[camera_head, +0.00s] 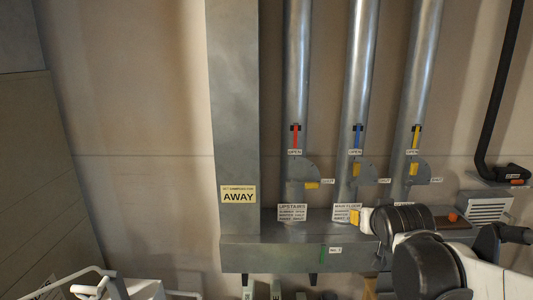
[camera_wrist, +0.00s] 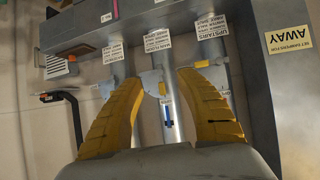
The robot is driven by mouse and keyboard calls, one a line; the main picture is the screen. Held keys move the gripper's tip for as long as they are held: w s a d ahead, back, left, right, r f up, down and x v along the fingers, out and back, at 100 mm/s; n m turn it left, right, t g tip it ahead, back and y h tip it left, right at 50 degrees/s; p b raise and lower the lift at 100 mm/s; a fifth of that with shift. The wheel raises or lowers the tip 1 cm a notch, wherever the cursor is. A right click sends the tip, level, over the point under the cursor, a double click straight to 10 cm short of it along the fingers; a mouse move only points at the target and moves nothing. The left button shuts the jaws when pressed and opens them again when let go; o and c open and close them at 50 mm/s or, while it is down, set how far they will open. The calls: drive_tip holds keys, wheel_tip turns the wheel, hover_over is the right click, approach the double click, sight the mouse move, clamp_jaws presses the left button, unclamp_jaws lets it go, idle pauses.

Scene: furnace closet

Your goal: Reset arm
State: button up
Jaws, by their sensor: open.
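My gripper (camera_wrist: 160,78) is open in the wrist view, its two yellow ribbed fingers apart with nothing between them. In the head view my dark and white arm reaches in from the lower right, in front of the duct box. A small yellow part of my gripper (camera_head: 354,216) shows beside the main floor label. The rest of the gripper is hidden by the arm.
A black pipe (camera_head: 497,95) stands right. A white wire-handled object (camera_head: 110,288) sits lower left.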

drive_tip(key=s+a+f+g+b, duration=0.1)
drive_tip(key=s+a+f+b, duration=0.1)
drive_tip(key=s+f, duration=0.3)
drive_tip(key=s+a+f+n+g+y+b, duration=0.1)
drive_tip(key=s+f, duration=0.4)
drive_tip(key=s, duration=0.6)
drive_tip(key=s+a+f+g+y+b, duration=0.1)
drive_tip(key=s+a+f+g+b, duration=0.1)
drive_tip(key=s, duration=0.6)
wheel_tip(320, 180, down, 3)
drive_tip(key=shift+s+a+f+n+g+b, duration=0.15)
drive_tip(key=shift+s+a+n+g+b, duration=0.2)
drive_tip(key=shift+a+b, duration=0.5)
